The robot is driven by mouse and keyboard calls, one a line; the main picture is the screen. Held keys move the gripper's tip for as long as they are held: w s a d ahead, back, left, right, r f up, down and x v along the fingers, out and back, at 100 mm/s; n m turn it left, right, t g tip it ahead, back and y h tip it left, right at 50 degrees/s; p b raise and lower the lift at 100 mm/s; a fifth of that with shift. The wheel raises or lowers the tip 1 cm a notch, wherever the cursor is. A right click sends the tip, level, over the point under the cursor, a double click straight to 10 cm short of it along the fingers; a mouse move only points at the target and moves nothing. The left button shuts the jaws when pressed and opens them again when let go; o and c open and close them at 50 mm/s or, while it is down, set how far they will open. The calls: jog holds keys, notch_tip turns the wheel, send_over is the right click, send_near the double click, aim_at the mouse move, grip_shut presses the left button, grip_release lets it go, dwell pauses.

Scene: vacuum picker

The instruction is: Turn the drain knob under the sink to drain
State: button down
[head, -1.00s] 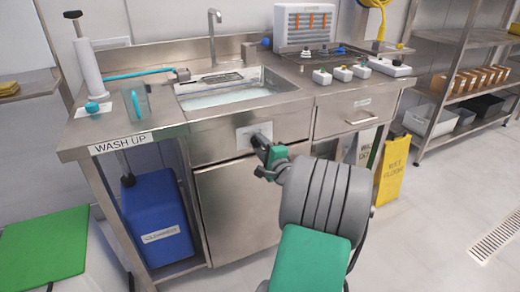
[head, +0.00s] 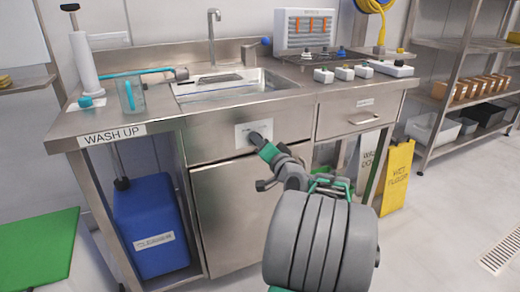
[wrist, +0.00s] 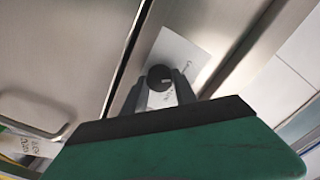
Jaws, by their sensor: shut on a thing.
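The dark round drain knob (head: 255,138) sits on a pale label plate (head: 243,131) on the steel front below the sink (head: 240,92). In the wrist view the knob (wrist: 159,76) is between my two finger ends, its light mark pointing right. My gripper (head: 261,144) is shut on the knob; it also shows in the wrist view (wrist: 160,84). The fingers partly cover the knob in the head view. The sink basin shows mostly bare grey steel, and its bottom is hidden.
A cabinet door (head: 238,207) is below the knob. A blue canister (head: 150,225) stands in the open bay to the left. Open floor lies at the right.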

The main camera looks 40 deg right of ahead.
jog(key=shift+a+n+b, duration=0.1)
jog(key=shift+n+b, duration=0.25)
jog(key=shift+n, duration=0.25)
jog(key=c, duration=1)
grip_release()
jog(key=p+v, duration=0.1)
jog(key=v, duration=0.6)
jog(key=shift+s+p, duration=0.35)
jog(key=shift+s, duration=0.05)
jog(key=shift+a, duration=0.15)
